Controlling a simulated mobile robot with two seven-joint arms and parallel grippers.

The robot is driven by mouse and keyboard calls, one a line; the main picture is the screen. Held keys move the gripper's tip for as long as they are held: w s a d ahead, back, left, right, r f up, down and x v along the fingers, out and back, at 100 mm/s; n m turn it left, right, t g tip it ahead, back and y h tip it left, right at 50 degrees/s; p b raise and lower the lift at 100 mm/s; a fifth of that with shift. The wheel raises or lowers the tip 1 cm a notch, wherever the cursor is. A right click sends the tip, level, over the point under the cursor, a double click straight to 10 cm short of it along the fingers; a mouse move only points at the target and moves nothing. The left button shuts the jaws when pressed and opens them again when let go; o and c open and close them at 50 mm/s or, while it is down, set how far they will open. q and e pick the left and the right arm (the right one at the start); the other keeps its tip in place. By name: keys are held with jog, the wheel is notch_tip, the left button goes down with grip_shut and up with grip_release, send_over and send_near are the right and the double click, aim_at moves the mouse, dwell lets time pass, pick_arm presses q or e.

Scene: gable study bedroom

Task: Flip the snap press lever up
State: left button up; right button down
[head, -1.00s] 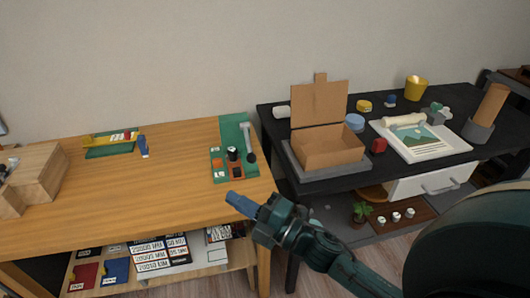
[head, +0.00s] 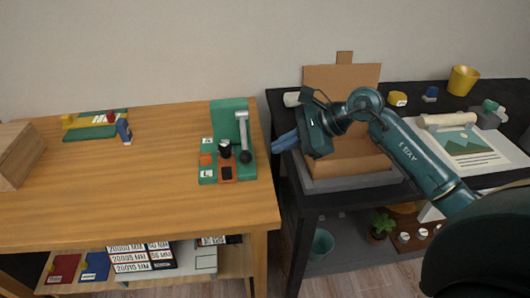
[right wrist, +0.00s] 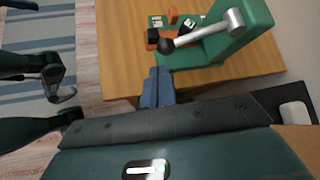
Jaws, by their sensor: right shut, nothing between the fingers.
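The snap press (head: 221,112) is a green upright on a green base near the right end of the wooden table. Its grey metal lever (head: 242,128) points down toward the table's front and ends in a black ball knob (head: 246,157). In the right wrist view, the lever (right wrist: 208,32) slants from its pivot down to the knob (right wrist: 167,45). My right gripper (head: 275,143) is shut and empty, to the right of the knob and apart from it. Its blue fingers (right wrist: 157,85) point at the press in the wrist view.
Orange and black pieces (head: 226,172) sit on the press base. A cardboard box (head: 340,155) on the black table (head: 330,200) is partly behind my right arm. A gap separates the two tables.

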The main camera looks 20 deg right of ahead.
aim_at(244, 136)
pick_arm(q)
jog(key=shift+w+d, duration=0.15)
jog(key=shift+w, duration=0.05)
pick_arm(e)
jog(key=shift+w+d+n+h, duration=0.15)
jog(key=shift+w+d+h, duration=0.1)
jog(key=shift+d, duration=0.35)
jog(key=shift+w+d+n+h, duration=0.15)
jog(key=shift+w+d+h, duration=0.1)
jog(key=shift+d, duration=0.35)
pick_arm(q)
jog(key=shift+f, duration=0.1)
pick_arm(e)
jog(key=x, duration=1)
jog(key=shift+a, duration=0.1)
pick_arm(q)
jog(key=shift+d, duration=0.2)
pick_arm(e)
jog(key=shift+s+r, duration=0.1)
